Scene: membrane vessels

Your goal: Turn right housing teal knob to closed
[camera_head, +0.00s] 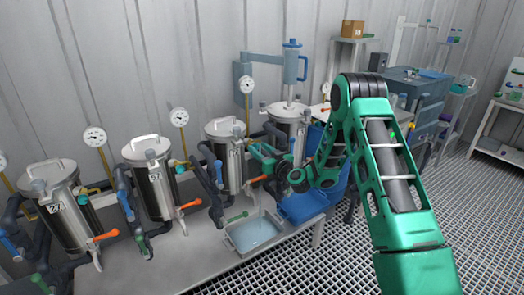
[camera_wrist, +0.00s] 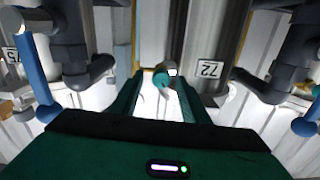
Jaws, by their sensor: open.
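A round teal knob (camera_wrist: 161,79) shows in the wrist view between my gripper's two green fingers, with a pale fitting beside it. My gripper (camera_wrist: 158,84) is open, one finger on each side of the knob; I cannot tell whether they touch it. In the head view my gripper (camera_head: 258,154) reaches left between the third steel housing (camera_head: 226,160) and the rightmost housing (camera_head: 290,117). The knob is hidden there behind the gripper. A number plate (camera_wrist: 209,69) is just right of the knob in the wrist view.
Dark pipes (camera_wrist: 262,84) and blue handles (camera_wrist: 36,68) flank the fingers. An orange lever (camera_head: 257,179) and a green lever (camera_head: 237,217) stick out below the gripper. A grey tray (camera_head: 254,233) and a blue bin (camera_head: 300,207) are near the bench's front. Gauges stand behind.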

